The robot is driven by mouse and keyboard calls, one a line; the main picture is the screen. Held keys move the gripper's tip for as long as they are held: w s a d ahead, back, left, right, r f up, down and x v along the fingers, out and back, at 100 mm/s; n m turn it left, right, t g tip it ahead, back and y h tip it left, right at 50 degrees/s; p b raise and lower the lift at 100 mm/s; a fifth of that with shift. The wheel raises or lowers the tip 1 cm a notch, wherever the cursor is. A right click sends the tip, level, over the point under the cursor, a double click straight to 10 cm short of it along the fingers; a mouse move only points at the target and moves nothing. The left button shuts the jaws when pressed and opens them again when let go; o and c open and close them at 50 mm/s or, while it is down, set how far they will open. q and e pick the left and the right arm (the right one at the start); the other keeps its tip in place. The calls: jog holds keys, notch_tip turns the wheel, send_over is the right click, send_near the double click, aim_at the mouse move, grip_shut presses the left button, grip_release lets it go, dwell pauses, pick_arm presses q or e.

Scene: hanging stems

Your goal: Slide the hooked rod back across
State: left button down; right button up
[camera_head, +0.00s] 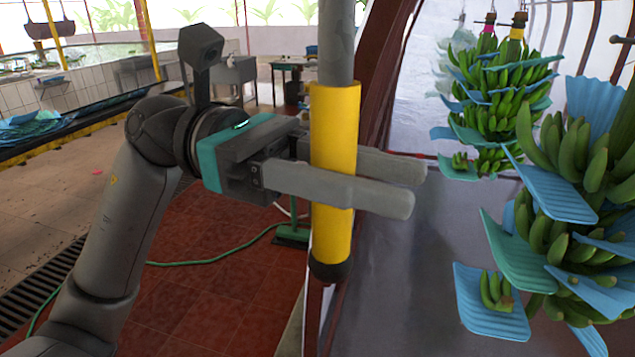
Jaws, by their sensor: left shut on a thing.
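The rod (337,45) stands close to upright near the middle of the view. It has a grey shaft, a yellow grip sleeve (335,120) and a black end cap (330,270) at the bottom. Its upper part and any hook run out of the top of the view. My left gripper (408,186) comes in from the left and is shut on the yellow sleeve, one finger in front of it and one behind. The fingertips reach past the sleeve to the right. My right gripper is not in view.
Banana bunches with blue sheets between their hands hang at right, one near (575,235) and one farther back (500,90). A dark red frame post (385,60) stands behind the rod. A green hose (215,258) lies on the red tiled floor. A water basin (60,125) is far left.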

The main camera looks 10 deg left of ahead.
pick_arm(q)
jog(key=shift+w+x, duration=0.2)
jog(key=shift+x, duration=0.9)
jog(key=shift+w+x, duration=0.2)
jog(key=shift+x, duration=0.85)
jog(key=c, duration=0.9)
grip_release()
jog(key=shift+d, duration=0.1)
jog(key=shift+c, duration=0.2)
jog(key=o, duration=0.3)
jog(key=shift+d, duration=0.25)
jog(key=shift+o, duration=0.7)
jog(key=shift+a, duration=0.1)
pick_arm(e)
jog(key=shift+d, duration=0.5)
